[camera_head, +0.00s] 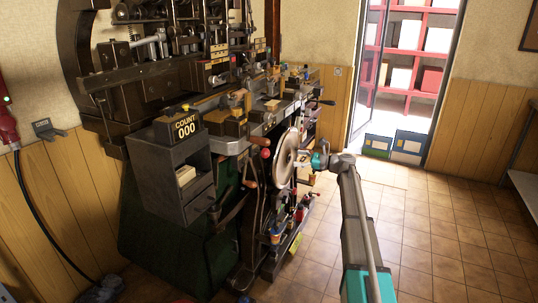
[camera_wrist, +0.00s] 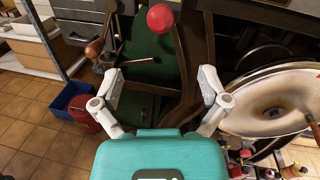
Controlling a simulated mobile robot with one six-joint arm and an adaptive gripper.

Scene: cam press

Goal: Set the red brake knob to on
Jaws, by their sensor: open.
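The red brake knob (camera_head: 265,153) is a round red ball on the front of the dark press, just left of the large pale wheel. In the wrist view the red knob (camera_wrist: 160,18) shows near the top centre, beyond the fingertips. My gripper (camera_wrist: 161,80) is open, with its two pale fingers spread wide and nothing between them. In the head view my gripper (camera_head: 304,160) is to the right of the knob, close to the wheel, and apart from the knob. I cannot read any on or off marking.
The wheel (camera_head: 284,160) stands close beside my gripper, and fills the right of the wrist view (camera_wrist: 268,104). A wooden-handled lever (camera_head: 250,170) is near the knob. A grey cabinet with a counter box (camera_head: 178,128) stands left. Tiled floor (camera_head: 440,240) is clear at right.

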